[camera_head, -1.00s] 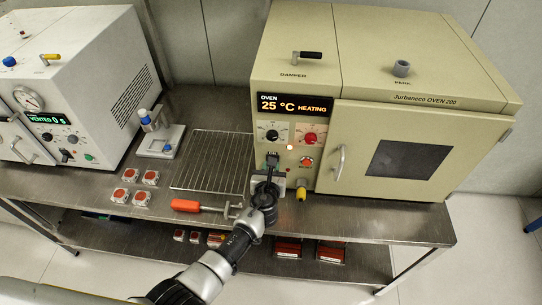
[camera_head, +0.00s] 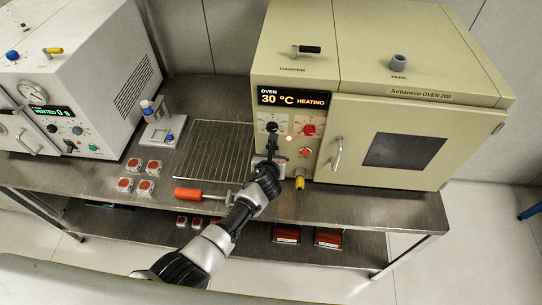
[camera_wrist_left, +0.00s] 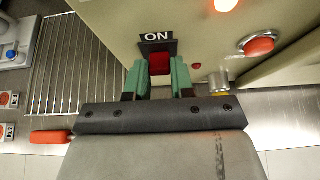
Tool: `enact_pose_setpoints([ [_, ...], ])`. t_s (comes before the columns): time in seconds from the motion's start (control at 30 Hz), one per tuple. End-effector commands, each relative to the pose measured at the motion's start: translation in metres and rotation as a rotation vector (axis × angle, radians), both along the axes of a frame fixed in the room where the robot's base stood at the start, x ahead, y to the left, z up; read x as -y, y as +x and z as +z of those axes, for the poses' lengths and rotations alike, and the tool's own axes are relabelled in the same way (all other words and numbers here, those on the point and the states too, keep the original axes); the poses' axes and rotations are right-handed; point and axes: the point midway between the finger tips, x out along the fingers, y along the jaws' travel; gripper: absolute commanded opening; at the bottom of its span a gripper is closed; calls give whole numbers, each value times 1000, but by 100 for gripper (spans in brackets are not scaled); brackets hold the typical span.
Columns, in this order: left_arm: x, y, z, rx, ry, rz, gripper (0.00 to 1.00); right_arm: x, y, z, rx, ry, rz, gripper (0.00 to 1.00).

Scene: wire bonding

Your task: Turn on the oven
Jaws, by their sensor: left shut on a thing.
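The beige oven (camera_head: 400,90) stands at the right of the bench. Its display (camera_head: 293,97) reads 30 °C HEATING, and a small lamp (camera_head: 289,139) on its panel glows. My left gripper (camera_wrist_left: 160,75) is at the lower left of the oven's front panel. In the left wrist view its green fingers stand on either side of the red power switch (camera_wrist_left: 159,64), shut on it, just below the ON label (camera_wrist_left: 157,37). In the head view my arm hides the switch. My right gripper is not in view.
A black knob (camera_head: 271,127), a red knob (camera_head: 308,130) and a red button (camera_head: 304,152) are close by on the panel. A wire rack (camera_head: 215,150), an orange-handled tool (camera_head: 195,194) and a white machine (camera_head: 75,85) are to the left.

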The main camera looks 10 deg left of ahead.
Motion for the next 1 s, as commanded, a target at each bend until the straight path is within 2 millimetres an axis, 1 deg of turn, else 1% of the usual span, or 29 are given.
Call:
enact_pose_setpoints([
  [0.1, 0, 0, 0, -1, 0, 1, 0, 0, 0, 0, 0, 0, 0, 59],
  [0.13, 0, 0, 0, 0, 0, 1, 28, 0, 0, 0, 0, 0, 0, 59],
  [0.27, 0, 0, 0, 0, 0, 1, 48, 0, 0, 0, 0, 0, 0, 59],
  [0.3, 0, 0, 0, 0, 0, 1, 49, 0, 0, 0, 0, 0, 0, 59],
  [0.53, 0, 0, 0, 1, 0, 1, 49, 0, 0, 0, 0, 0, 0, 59],
  [0.67, -1, -4, 1, 2, 1, 2, 49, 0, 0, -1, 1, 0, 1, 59],
  [0.77, -1, -11, 5, 3, 0, 4, 49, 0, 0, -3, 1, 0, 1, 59],
  [0.87, -1, -22, 10, 2, 0, 1, 49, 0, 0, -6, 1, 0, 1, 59],
  [1.0, -1, -44, 23, 1, 0, 0, 49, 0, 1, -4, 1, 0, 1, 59],
])
